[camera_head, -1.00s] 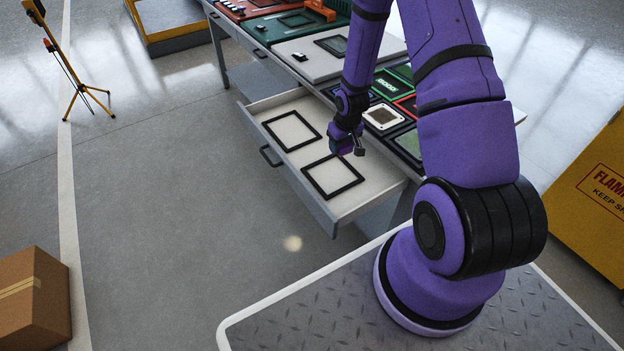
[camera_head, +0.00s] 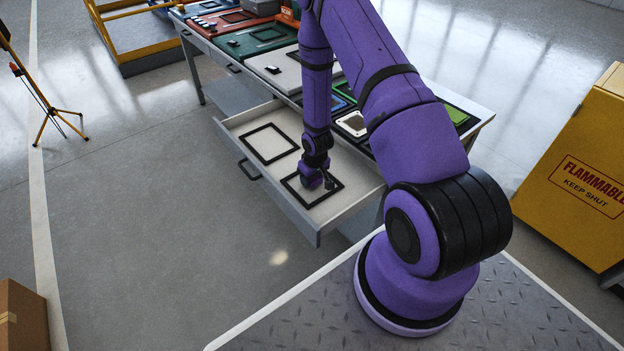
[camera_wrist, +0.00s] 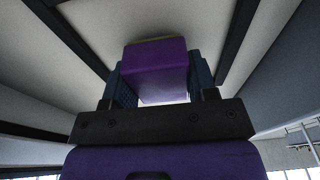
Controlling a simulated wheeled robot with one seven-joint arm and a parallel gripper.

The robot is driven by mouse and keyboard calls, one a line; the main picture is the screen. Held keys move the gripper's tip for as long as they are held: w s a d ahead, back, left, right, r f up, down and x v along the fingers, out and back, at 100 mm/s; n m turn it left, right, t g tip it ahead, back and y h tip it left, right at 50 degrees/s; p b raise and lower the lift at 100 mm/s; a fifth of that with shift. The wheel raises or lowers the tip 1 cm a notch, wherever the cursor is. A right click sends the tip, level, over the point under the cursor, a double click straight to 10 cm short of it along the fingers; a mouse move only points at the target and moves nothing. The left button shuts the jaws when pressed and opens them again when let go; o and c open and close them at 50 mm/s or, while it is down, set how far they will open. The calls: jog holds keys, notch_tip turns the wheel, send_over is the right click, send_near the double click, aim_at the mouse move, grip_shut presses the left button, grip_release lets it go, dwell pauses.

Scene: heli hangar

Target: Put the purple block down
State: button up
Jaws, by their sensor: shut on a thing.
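My gripper (camera_head: 328,184) reaches down into the open drawer (camera_head: 284,205), over the nearer of two black square outlines (camera_head: 294,194). In the wrist view, my gripper (camera_wrist: 160,85) is shut on the purple block (camera_wrist: 155,55), with a dark finger on each side of it. Black bars of an outline (camera_wrist: 66,36) run to the left and right of the block in that view. The block is hidden behind my wrist in the head view. I cannot tell whether it touches the drawer's pale floor.
The farther black outline (camera_head: 255,150) in the drawer is empty. The workbench top above carries coloured panels (camera_head: 262,39) and a framed tile (camera_head: 353,124). A yellow flammables cabinet (camera_head: 580,170) stands right. A cardboard box (camera_head: 22,318) and yellow tripod (camera_head: 50,110) stand left on open floor.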

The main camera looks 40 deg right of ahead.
jog(key=shift+f, duration=0.4)
jog(key=shift+f, duration=0.1)
jog(key=o, duration=1)
